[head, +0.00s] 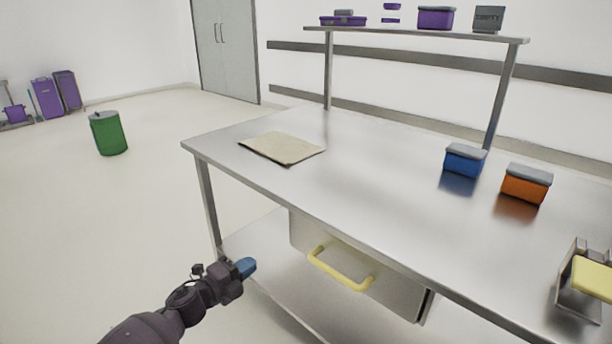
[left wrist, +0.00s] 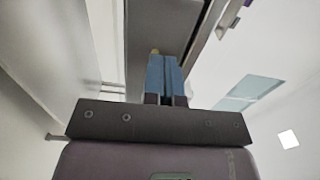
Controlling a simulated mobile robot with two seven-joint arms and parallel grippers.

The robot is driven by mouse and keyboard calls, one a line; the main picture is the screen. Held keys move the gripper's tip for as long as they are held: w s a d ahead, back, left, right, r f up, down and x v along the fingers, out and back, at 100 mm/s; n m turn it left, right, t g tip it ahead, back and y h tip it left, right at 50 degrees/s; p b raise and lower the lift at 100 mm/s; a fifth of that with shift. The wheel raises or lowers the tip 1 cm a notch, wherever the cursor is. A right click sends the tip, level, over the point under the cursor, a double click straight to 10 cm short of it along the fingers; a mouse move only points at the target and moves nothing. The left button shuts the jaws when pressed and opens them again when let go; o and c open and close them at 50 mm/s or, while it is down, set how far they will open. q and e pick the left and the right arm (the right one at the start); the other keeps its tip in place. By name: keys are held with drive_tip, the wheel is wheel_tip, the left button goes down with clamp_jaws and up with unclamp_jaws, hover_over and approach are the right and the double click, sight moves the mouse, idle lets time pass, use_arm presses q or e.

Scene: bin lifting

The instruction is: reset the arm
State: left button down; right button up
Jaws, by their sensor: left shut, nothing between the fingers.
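My left arm comes in from the bottom left in the head view. My left gripper (head: 246,267) has blue fingertips and is in front of the steel table (head: 390,180), left of the drawer's yellow handle (head: 338,270) and apart from it. In the left wrist view the blue fingers (left wrist: 164,75) lie together with nothing between them. My right gripper is not in view.
The drawer (head: 400,297) under the tabletop appears closed. A metal stand with a yellow part (head: 592,275) is at the right edge. A green bin (head: 108,134) stands on the open floor.

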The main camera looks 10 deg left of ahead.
use_arm(q)
drive_tip(key=s+a+n+g+y+p, duration=0.1)
drive_tip(key=s+a+n+y+p, duration=0.2)
drive_tip(key=s+n, duration=0.9)
drive_tip(key=s+a+n+g+y+p, duration=0.2)
drive_tip(key=s+n+y+p, duration=0.5)
drive_tip(key=s, duration=2.6)
drive_tip(key=a+n+p, duration=0.1)
drive_tip(key=n, duration=0.3)
drive_tip(key=shift+s+n+g+y, duration=0.2)
drive_tip(key=shift+n+g+y, duration=0.1)
drive_tip(key=shift+n, duration=0.1)
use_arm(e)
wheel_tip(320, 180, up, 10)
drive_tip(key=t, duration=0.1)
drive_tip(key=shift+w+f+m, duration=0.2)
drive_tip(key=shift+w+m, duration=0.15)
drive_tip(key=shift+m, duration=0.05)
use_arm(q)
drive_tip(key=shift+f, duration=0.1)
